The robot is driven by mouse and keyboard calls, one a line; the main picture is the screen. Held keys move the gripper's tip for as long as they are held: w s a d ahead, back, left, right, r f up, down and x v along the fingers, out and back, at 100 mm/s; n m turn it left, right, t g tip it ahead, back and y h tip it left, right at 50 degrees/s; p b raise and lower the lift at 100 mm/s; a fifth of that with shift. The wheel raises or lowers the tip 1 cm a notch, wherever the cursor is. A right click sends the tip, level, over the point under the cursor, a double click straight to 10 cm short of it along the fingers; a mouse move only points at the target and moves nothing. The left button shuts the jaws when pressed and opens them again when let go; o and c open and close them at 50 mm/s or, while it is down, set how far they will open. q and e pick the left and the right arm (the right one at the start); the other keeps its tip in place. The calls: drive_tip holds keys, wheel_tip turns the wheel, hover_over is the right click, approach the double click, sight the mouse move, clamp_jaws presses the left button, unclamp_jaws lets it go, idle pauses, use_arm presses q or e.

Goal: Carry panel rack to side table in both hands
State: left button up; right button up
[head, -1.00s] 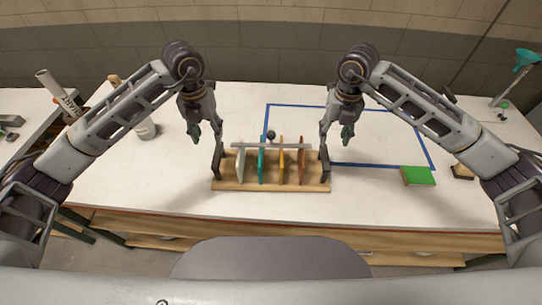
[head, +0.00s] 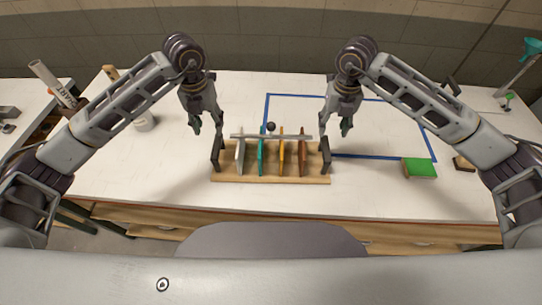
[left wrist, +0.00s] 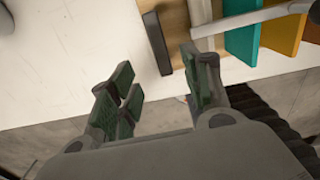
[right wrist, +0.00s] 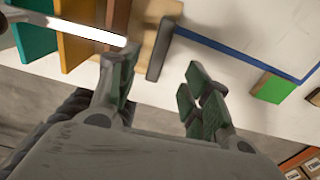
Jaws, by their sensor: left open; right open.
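The panel rack (head: 270,178) stands on the white table, a wooden base with dark upright ends, a grey bar across the top and several upright panels in white, teal, orange and brown. My left gripper (head: 207,128) is open and empty, above and beside the rack's left end. In the left wrist view the rack's dark left end (left wrist: 157,42) lies beyond the open fingers (left wrist: 160,98). My right gripper (head: 335,128) is open and empty, above and beside the rack's right end. In the right wrist view the dark right end (right wrist: 160,48) lies beyond the fingers (right wrist: 158,92).
A blue tape outline (head: 385,158) marks the table behind and right of the rack. A green block (head: 419,168) lies right of it. A white container (head: 144,122) stands at left. A side surface with a labelled tube (head: 52,84) is further left. The table front is clear.

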sight(216, 146)
use_arm(q)
wheel_tip(216, 146, down, 12)
drive_tip(key=shift+f, duration=0.1)
use_arm(e)
wheel_tip(216, 146, down, 12)
drive_tip(key=shift+f, duration=0.1)
use_arm(q)
drive_tip(key=shift+c, duration=0.2)
use_arm(e)
drive_tip(key=shift+c, duration=0.2)
use_arm(q)
clamp_jaws()
use_arm(e)
clamp_jaws()
